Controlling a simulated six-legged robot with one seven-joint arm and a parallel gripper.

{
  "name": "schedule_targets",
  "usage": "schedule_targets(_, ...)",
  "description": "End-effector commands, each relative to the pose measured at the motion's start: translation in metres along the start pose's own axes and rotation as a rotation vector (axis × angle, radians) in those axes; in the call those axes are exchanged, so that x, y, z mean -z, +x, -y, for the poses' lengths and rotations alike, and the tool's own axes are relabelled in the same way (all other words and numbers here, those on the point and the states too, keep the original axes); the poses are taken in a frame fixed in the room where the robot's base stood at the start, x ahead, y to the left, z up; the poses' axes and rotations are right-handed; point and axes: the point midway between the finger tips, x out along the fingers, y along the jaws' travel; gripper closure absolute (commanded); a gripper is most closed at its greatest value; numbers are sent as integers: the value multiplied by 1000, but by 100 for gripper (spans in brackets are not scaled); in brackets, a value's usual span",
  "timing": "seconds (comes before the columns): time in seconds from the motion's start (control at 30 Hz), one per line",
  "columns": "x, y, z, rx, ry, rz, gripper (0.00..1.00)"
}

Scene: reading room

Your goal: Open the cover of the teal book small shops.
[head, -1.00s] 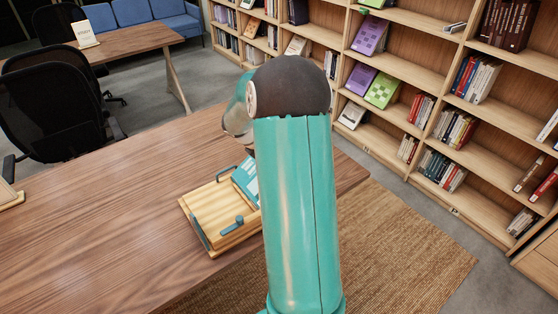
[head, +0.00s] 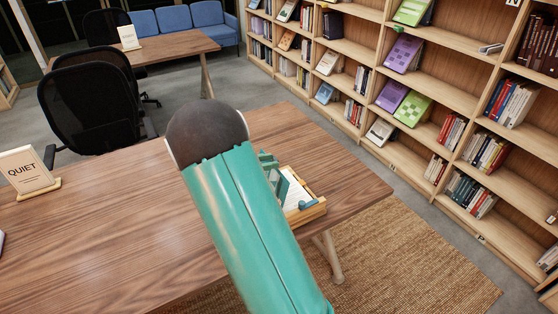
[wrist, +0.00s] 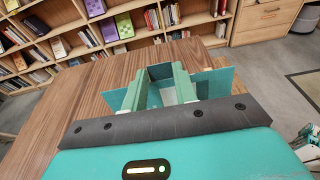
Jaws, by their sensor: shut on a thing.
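The teal book (head: 291,190) lies in a wooden tray (head: 308,215) on the table, partly hidden by my arm in the head view. A pale, page-like face shows there, with teal parts standing up beside it. In the wrist view my gripper (wrist: 160,76) is shut on the teal cover (wrist: 216,82), which stands tilted up across the fingers and shows on both sides of them. My arm hides the gripper for the most part in the head view. I cannot read the book's title or tell how far the cover is turned.
Bookshelves (head: 440,75) line the right, with a woven rug (head: 400,255) below.

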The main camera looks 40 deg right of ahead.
Motion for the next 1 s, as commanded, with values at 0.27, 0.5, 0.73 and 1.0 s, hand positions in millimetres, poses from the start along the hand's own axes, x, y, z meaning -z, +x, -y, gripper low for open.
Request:
schedule_targets(0.27,12,-38,1,-2,-2,168,100)
schedule_targets(0.5,12,-35,2,1,-2,164,55)
schedule_targets(0.73,11,-35,2,1,-2,164,49)
schedule_targets(1.0,14,-50,2,0,-2,164,49)
